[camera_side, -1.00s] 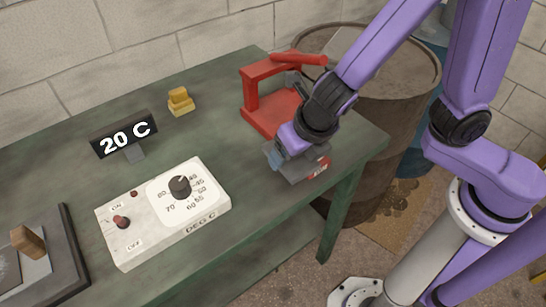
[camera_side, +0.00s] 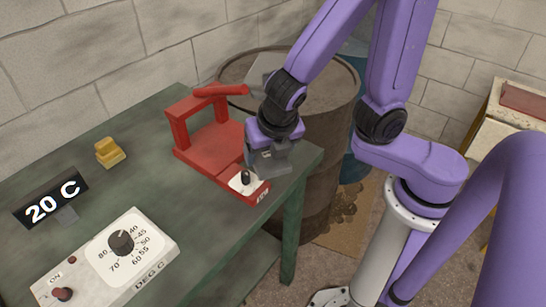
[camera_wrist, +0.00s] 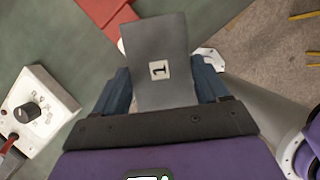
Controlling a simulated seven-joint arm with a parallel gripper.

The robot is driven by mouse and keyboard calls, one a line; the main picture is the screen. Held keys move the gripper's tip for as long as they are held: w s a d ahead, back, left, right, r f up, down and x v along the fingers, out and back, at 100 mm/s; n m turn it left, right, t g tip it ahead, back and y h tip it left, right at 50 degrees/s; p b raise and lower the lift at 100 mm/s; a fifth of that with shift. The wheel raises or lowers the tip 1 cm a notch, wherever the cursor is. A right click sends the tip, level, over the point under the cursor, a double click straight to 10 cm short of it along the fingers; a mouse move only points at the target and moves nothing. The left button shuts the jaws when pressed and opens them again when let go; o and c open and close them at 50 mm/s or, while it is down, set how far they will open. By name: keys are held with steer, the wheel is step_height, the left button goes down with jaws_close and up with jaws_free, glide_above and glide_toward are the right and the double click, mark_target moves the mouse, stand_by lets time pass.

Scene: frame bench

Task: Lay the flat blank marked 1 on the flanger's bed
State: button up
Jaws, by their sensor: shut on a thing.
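The flat blank marked 1 (camera_wrist: 160,42) is a grey sheet with a white label in the wrist view. My gripper (camera_wrist: 163,88) is shut on it, with blue fingers at its two sides. In the side view my gripper (camera_side: 268,160) hangs at the bench's right end, just right of the flanger; the blank is hard to make out there. The flanger (camera_side: 180,130) is a red frame with a raised bar handle and a flat red bed (camera_side: 207,146). A small dial with a black knob (camera_side: 245,177) sits at its front. Part of the flanger (camera_wrist: 103,15) shows upper left in the wrist view.
A white DEG C control box (camera_side: 110,262) stands at the front left, with a 20 C display (camera_side: 50,198) behind it. A yellow block (camera_side: 109,152) lies on the green bench (camera_side: 130,120). A brown barrel (camera_side: 320,120) stands behind the bench's right end.

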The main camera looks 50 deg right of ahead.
steer(key=w+d+f+m+g+h, duration=0.2)
steer(key=d+m+g, duration=0.3)
steer(key=d+m, duration=1.05)
steer(key=w+d+f+m+g+y, duration=0.1)
steer(key=w+m, duration=0.1)
steer(key=m, duration=0.2)
steer(key=w+d+f+m+g+y, duration=0.1)
steer(key=d+f+m, duration=0.1)
steer(key=m, duration=0.3)
steer(key=w+d+f+m+g+y, duration=0.1)
steer(key=w+m+y, duration=0.1)
steer(key=m, duration=0.2)
steer(key=shift+w+d+f+m, duration=0.2)
steer(key=shift+w+d+m, duration=0.05)
steer(key=shift+w+d, duration=0.15)
steer(key=shift+w+a, duration=0.15)
steer(key=shift+a, duration=0.1)
steer(key=shift+m, duration=0.3)
steer(key=a, duration=0.6)
steer(key=shift+a, duration=0.25)
